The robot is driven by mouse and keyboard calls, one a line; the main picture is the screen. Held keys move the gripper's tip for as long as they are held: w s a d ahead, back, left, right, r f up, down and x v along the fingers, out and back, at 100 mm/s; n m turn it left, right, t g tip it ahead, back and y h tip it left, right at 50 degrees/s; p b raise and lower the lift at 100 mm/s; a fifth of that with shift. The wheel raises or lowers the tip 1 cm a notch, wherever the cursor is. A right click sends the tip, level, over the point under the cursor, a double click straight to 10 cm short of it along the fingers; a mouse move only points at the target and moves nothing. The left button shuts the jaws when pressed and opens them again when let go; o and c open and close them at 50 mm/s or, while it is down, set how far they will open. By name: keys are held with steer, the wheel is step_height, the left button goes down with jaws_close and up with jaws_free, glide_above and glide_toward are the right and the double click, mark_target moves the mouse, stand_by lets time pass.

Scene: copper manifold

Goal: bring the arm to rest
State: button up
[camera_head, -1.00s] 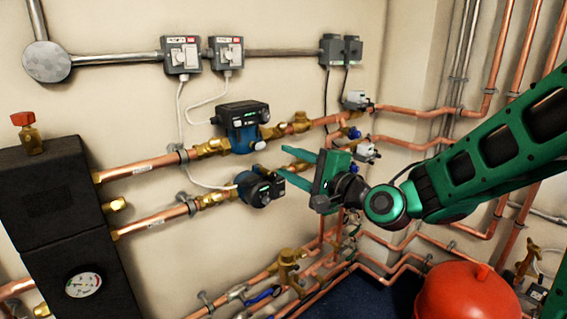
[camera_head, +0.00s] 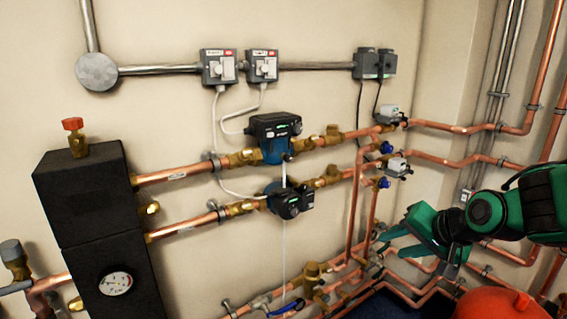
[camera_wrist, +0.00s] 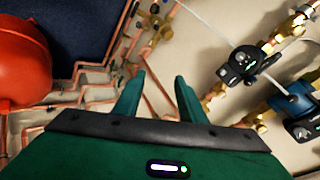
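My gripper (camera_head: 392,243) is green and shows at the lower right of the head view, in front of the lower copper pipes. Its two fingers point left and stand apart with nothing between them. In the wrist view my gripper (camera_wrist: 158,98) also shows both fingers spread and empty, with pipes and bare wall beyond. The wrist is clear of the pumps. My arm comes in from the right edge of the head view.
Two pumps, the upper (camera_head: 275,138) and the lower (camera_head: 289,199), sit on copper pipes left of my gripper. A red vessel (camera_head: 497,304) stands below my arm and shows in the wrist view (camera_wrist: 22,62). A black block (camera_head: 95,205) is at left.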

steer(key=s+d+f+g+h, duration=0.1)
steer(key=s+d+g, duration=0.3)
steer(key=s, duration=0.9)
steer(key=s+d+f+g+h, duration=0.1)
steer(key=s+d+g, duration=0.3)
steer(key=s+d, duration=0.6)
steer(key=s, duration=0.2)
steer(key=shift+s+f+n+g+h, duration=0.3)
steer(key=shift+s+f, duration=0.1)
steer(key=shift+d, duration=0.1)
steer(key=shift+w+f, duration=0.25)
steer(key=shift+w, duration=0.4)
